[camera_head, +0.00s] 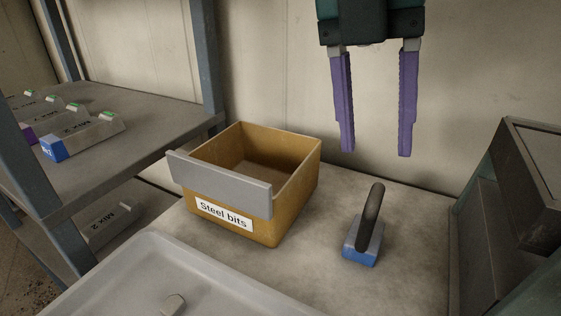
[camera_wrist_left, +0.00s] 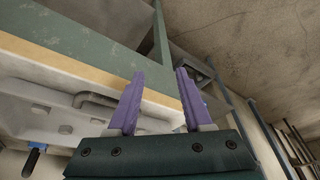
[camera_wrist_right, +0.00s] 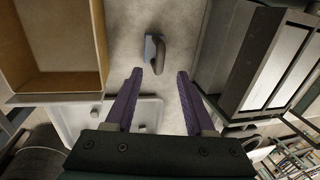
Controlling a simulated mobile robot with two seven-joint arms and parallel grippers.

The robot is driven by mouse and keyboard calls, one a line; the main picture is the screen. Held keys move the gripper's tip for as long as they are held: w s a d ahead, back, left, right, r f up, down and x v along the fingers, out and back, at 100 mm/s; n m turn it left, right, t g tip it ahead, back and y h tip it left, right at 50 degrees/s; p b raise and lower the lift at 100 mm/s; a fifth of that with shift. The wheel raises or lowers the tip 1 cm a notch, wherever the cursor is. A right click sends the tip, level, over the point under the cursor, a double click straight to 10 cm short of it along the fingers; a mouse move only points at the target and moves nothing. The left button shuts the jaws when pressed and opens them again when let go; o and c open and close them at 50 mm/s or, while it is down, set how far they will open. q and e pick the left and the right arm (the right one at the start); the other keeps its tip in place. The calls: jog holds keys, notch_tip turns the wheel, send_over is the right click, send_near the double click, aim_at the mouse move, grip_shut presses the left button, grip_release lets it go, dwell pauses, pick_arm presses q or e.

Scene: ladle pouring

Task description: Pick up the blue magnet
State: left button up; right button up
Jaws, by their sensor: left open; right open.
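The blue magnet (camera_head: 361,251) stands on the grey surface at the right of the box, with a blue base, a grey body and a dark handle sticking up. It also shows in the right wrist view (camera_wrist_right: 153,50), ahead of the fingertips. My right gripper (camera_head: 376,153) is open and empty, pointing down, above and behind the magnet, not touching it. In the right wrist view its purple fingers (camera_wrist_right: 158,72) are spread apart. My left gripper (camera_wrist_left: 160,72) is open and empty in the left wrist view; it is not in the head view.
A yellow box (camera_head: 311,175) labelled "Steel bits", with a grey front plate, stands left of the magnet. A pale tray (camera_head: 130,285) is at the front. A dark machine (camera_head: 505,215) stands at the right. A shelf (camera_head: 165,135) with labelled blocks is at the left.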

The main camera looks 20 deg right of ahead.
aim_at(375, 192)
jog(key=f, duration=0.1)
jog(key=s+f, duration=0.1)
jog(key=shift+f, duration=0.3)
jog(key=f, duration=0.3)
jog(key=d+f+b, duration=0.1)
jog(key=f, duration=0.1)
jog(key=shift+s+f, duration=0.25)
jog(key=shift+f, duration=0.05)
jog(key=shift+c, duration=0.3)
grip_shut()
